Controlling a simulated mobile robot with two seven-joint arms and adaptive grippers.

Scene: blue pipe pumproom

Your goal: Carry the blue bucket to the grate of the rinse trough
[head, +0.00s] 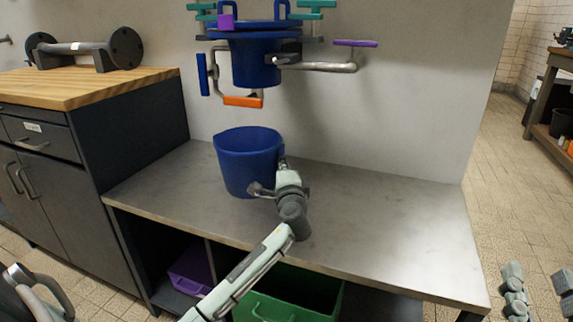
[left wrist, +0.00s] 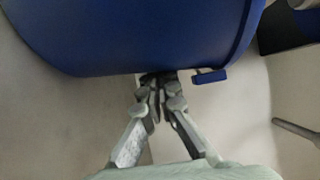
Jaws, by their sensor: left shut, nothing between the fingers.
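The blue bucket (head: 248,160) stands upright on a steel bench top, near the wall. My left gripper (head: 262,190) is shut and empty at the bucket's right front side. In the left wrist view its fingertips (left wrist: 157,84) meet close to the wall of the bucket (left wrist: 140,35), beside a small blue tab (left wrist: 210,76); I cannot tell whether they touch. My right gripper (head: 538,290) shows at the lower right edge, its fingers apart and empty, partly cut off. I see no rinse trough or grate.
Blue pipework (head: 255,60) with teal, purple and orange handles hangs above the bucket. A dark cabinet (head: 140,130) with a wooden top stands left. Purple (head: 190,270) and green (head: 270,305) bins sit under the bench. The bench top (head: 390,225) is bare to the right.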

